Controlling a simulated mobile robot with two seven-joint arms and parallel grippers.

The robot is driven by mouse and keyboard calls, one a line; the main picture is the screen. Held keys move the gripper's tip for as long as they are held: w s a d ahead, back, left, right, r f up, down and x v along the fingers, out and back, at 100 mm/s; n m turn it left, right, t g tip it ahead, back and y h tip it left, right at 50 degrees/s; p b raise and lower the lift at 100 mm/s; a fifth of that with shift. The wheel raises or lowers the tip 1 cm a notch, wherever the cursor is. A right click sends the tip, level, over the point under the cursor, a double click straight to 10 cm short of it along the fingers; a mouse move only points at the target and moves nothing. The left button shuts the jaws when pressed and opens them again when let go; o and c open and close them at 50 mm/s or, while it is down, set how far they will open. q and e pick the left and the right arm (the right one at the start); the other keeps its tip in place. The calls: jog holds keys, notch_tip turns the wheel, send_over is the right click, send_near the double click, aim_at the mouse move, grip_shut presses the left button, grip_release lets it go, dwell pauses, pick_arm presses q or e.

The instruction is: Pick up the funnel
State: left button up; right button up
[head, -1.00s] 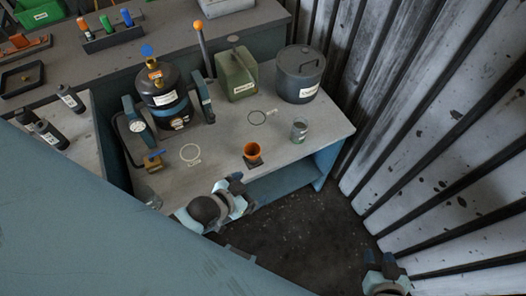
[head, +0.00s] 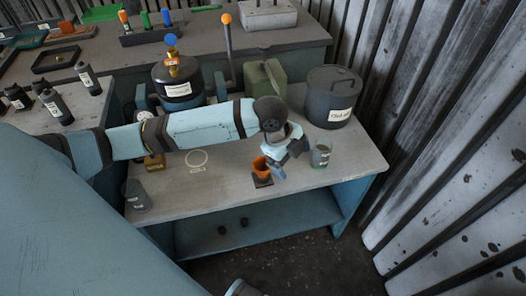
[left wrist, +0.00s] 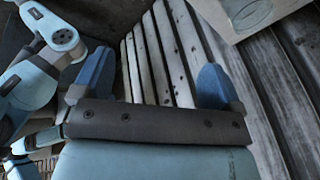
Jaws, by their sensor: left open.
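The orange funnel (head: 260,165) stands in a small dark square holder (head: 263,181) near the front edge of the workbench. My left gripper (head: 284,163) is open, just to the right of the funnel and close to it in the head view; I cannot tell whether they touch. In the left wrist view, its two blue fingers (left wrist: 154,88) are wide apart with nothing between them, and the funnel does not show there. My right gripper cannot be made out.
A glass jar (head: 320,156) stands right of my left gripper. A dark lidded drum (head: 331,97), a green can (head: 264,77) and a black tank (head: 178,85) stand behind. A corrugated wall (head: 440,140) is at right.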

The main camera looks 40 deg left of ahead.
aim_at(262, 163)
pick_arm(q)
jog(key=a+r+m+g+y+b, duration=0.2)
jog(key=a+r+m+y+b, duration=0.15)
jog(key=a, duration=0.55)
jog(key=f, duration=0.3)
jog(key=f+b, duration=0.1)
jog(key=f, duration=0.2)
jog(key=f+b, duration=0.1)
jog(key=f, duration=0.1)
jog(key=shift+a+f, duration=0.25)
jog(key=shift+f, duration=0.15)
jog(key=shift+w+f+b, duration=0.1)
jog(key=shift+f+b, duration=0.2)
jog(key=shift+f, duration=0.2)
jog(key=f, duration=0.2)
jog(key=f+b, duration=0.1)
jog(key=shift+w+a+f, duration=0.1)
jog(key=shift+w+f, duration=0.1)
jog(key=shift+f, duration=0.5)
jog(key=c, duration=0.8)
pick_arm(e)
jog(key=shift+t, duration=0.3)
jog(key=f, duration=0.4)
jog(key=shift+w+a, duration=0.35)
